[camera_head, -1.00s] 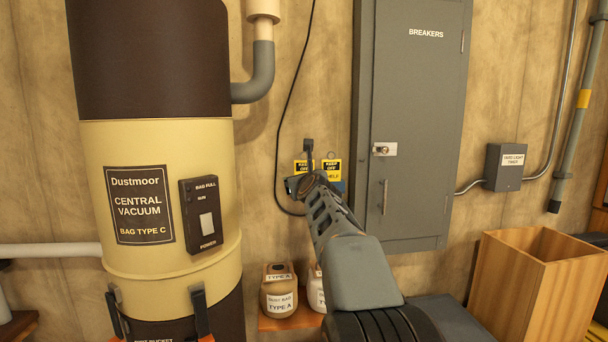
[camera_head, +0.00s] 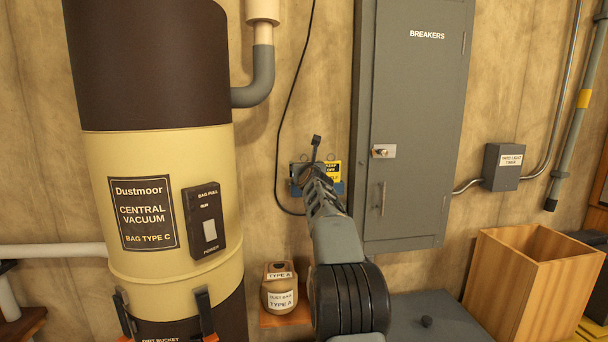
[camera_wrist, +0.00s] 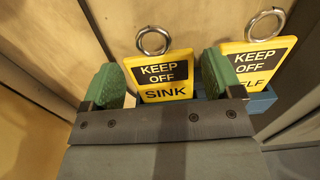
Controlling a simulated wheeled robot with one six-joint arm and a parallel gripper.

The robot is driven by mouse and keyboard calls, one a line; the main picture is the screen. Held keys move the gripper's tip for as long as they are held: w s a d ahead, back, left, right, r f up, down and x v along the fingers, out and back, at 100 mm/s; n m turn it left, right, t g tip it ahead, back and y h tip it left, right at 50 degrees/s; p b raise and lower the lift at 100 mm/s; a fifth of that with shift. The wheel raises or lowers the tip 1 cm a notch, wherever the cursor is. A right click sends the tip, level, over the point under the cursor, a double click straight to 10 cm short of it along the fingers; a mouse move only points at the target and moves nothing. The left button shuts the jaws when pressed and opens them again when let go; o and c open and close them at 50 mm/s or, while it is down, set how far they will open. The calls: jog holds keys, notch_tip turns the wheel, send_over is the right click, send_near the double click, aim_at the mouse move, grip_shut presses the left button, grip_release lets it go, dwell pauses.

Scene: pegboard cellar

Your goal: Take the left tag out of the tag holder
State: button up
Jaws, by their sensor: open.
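The left tag (camera_wrist: 163,76) is yellow with a black panel, reads KEEP OFF SINK and has a metal ring on top. It stands between the two green fingers of my gripper (camera_wrist: 160,62) in the wrist view. The fingers are open, one on each side of it. The right tag (camera_wrist: 265,58) reads KEEP OFF and a partly hidden word, and also shows in the head view (camera_head: 331,169). The blue tag holder (camera_wrist: 263,101) shows below the right tag; the rest is behind my gripper. In the head view my arm mostly hides the left tag.
The holder is on the wall left of the grey breaker cabinet (camera_head: 415,125). A black cable (camera_head: 282,150) hangs beside it.

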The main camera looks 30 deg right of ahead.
jog(key=shift+p+x, duration=1.3)
jog(key=shift+x, duration=0.85)
jog(key=shift+a, duration=0.1)
jog(key=c, duration=0.7)
jog(key=shift+o, duration=0.2)
jog(key=shift+r, duration=0.35)
jog(key=s+d+r+b, duration=0.1)
jog(key=s+r+b, duration=0.2)
jog(key=s+r, duration=0.9)
jog(key=shift+s+r+b, duration=0.2)
jog(key=shift+s+b, duration=0.1)
jog(key=shift+s, duration=0.7)
